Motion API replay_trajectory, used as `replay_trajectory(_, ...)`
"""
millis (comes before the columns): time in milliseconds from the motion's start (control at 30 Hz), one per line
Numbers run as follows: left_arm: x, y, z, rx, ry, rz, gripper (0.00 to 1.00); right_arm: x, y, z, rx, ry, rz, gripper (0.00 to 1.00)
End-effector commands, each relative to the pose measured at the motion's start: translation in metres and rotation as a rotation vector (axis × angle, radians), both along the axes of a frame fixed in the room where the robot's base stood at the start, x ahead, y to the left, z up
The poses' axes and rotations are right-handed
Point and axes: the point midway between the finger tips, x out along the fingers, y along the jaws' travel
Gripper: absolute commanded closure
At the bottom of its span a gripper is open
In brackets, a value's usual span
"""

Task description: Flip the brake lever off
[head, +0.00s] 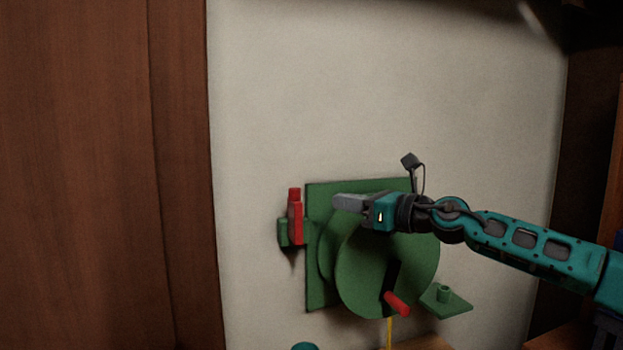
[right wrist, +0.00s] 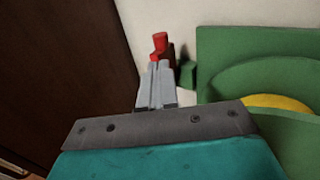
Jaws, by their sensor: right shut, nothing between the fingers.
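The red brake lever (head: 295,218) points upward on a small green bracket (head: 284,232) at the left edge of a green wall plate (head: 316,292). My right gripper (head: 336,202) reaches in from the right, in front of the plate, and its fingertips lie a little right of the lever. Its fingers are shut and hold nothing. In the right wrist view the red lever (right wrist: 160,44) shows just beyond the tips of the shut right gripper (right wrist: 158,66). I cannot tell whether they touch. The fingers hide the lever's lower part there. My left gripper is not in view.
A large green disc (head: 370,275) with a red crank handle (head: 397,304) stands in front of the plate, below my right gripper. A yellow line (head: 389,332) hangs below it. A green shelf piece (head: 446,302) is at lower right. A brown wooden panel (head: 100,180) fills the left.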

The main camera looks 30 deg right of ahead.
Motion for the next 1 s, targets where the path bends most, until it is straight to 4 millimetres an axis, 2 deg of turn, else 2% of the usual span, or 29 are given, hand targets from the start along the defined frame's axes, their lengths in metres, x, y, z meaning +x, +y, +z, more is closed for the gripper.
replay_trajectory(33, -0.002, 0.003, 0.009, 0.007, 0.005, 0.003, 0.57, 0.007, 0.002, 0.008, 0.008, -0.004, -0.001, 1.00)
replay_trajectory(100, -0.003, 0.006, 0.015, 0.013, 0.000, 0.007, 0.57, 0.016, 0.005, 0.008, 0.006, -0.003, 0.000, 1.00)
replay_trajectory(267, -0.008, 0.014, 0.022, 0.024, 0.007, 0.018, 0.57, 0.040, 0.015, 0.007, 0.005, -0.003, 0.001, 1.00)
replay_trajectory(500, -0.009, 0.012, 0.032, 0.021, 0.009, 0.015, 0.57, 0.070, 0.026, 0.002, 0.003, -0.001, -0.001, 1.00)
replay_trajectory(700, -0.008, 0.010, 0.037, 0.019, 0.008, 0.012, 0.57, 0.081, 0.030, 0.000, 0.000, 0.000, 0.000, 1.00)
replay_trajectory(1000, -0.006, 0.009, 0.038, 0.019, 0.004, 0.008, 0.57, 0.082, 0.030, -0.001, 0.000, 0.001, -0.001, 1.00)
